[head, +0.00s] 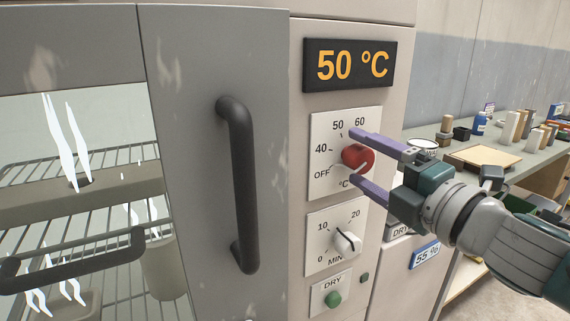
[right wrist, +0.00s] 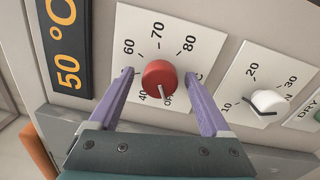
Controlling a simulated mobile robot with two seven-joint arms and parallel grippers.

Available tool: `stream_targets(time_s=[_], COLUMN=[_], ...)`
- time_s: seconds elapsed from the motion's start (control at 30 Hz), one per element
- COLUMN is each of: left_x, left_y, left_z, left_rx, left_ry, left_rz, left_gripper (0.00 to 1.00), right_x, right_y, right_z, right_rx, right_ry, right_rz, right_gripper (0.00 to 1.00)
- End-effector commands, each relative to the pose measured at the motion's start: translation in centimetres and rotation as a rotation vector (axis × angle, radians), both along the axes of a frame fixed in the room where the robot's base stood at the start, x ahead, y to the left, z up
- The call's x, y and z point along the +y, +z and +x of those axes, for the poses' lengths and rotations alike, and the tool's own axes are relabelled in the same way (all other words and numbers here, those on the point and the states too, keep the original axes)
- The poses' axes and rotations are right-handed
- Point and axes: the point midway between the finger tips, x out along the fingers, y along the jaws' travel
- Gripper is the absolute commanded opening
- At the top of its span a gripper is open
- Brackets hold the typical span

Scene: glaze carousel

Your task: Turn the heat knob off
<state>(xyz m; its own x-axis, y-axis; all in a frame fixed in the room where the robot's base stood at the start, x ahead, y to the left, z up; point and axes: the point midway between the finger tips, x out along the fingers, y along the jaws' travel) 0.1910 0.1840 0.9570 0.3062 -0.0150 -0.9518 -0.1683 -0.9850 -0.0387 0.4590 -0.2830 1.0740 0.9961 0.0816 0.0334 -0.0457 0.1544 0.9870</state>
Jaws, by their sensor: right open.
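The red heat knob (head: 357,158) sits on a white dial plate (head: 318,185) marked OFF and with temperatures. Its pale pointer line slants to the lower left, toward the OFF side; in the right wrist view the knob (right wrist: 160,77) has its line near the OFF lettering, which is partly hidden. My right gripper (head: 357,156) is open, one purple finger above the knob and one below. The right wrist view shows the fingers on either side of it with small gaps. The display (head: 350,65) reads 50 °C. My left gripper is not in view.
A white timer knob (head: 346,243) and a green DRY button (head: 333,299) are below the heat dial. A dark door handle (head: 238,185) stands out to the left. A bench (head: 450,135) with jars and small items is behind at the right.

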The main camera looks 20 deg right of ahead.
Motion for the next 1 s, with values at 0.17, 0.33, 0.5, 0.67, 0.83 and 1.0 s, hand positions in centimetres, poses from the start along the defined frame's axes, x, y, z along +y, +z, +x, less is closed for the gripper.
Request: stream_targets(time_s=[0.17, 0.33, 0.5, 0.67, 0.83, 1.0], left_x=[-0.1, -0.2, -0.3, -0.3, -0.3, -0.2], left_y=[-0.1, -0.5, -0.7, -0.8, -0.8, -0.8], left_z=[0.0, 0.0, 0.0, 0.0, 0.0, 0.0], left_rx=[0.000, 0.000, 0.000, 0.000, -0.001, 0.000], left_ry=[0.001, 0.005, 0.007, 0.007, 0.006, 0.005], left_rz=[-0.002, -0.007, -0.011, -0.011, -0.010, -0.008], left_gripper=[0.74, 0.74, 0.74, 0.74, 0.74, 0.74], right_x=[-0.2, -0.5, -0.7, -0.8, -0.8, -0.8], right_y=[-0.3, -0.4, -0.4, -0.3, -0.3, -0.3], right_z=[-2.8, -6.0, -8.4, -9.3, -9.4, -9.4], right_rx=[0.004, 0.004, 0.002, 0.001, 0.000, 0.000], right_ry=[0.000, 0.000, 0.000, 0.000, 0.000, 0.000], right_rz=[0.000, 0.001, 0.001, 0.000, 0.000, 0.000], right_gripper=[0.82, 0.82, 0.82, 0.82, 0.82, 0.82])
